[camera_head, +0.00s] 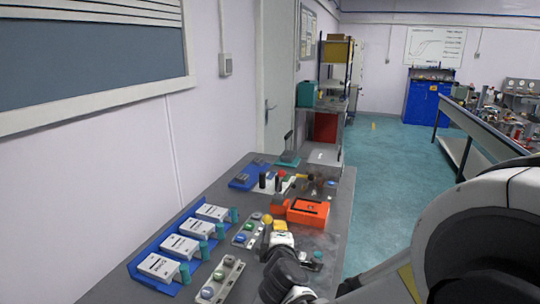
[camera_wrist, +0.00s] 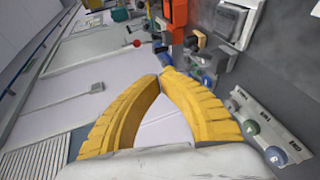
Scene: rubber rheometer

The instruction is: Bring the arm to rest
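My arm reaches in from the lower right over the grey bench (camera_head: 330,240) in the head view. My gripper (camera_head: 267,222) is at the arm's end, above the bench, beside a control strip with coloured round buttons (camera_head: 248,230). In the wrist view the two yellow fingers of my gripper (camera_wrist: 161,77) arch together and their tips meet. Nothing shows held between them. Whether the gripper touches anything on the bench cannot be told.
Several white boxes (camera_head: 180,248) lie on a blue tray (camera_head: 140,262) along the wall side. A second button strip (camera_head: 220,282) lies in front. An orange box (camera_head: 308,212) stands beyond the gripper. Open floor (camera_head: 385,185) lies right of the bench.

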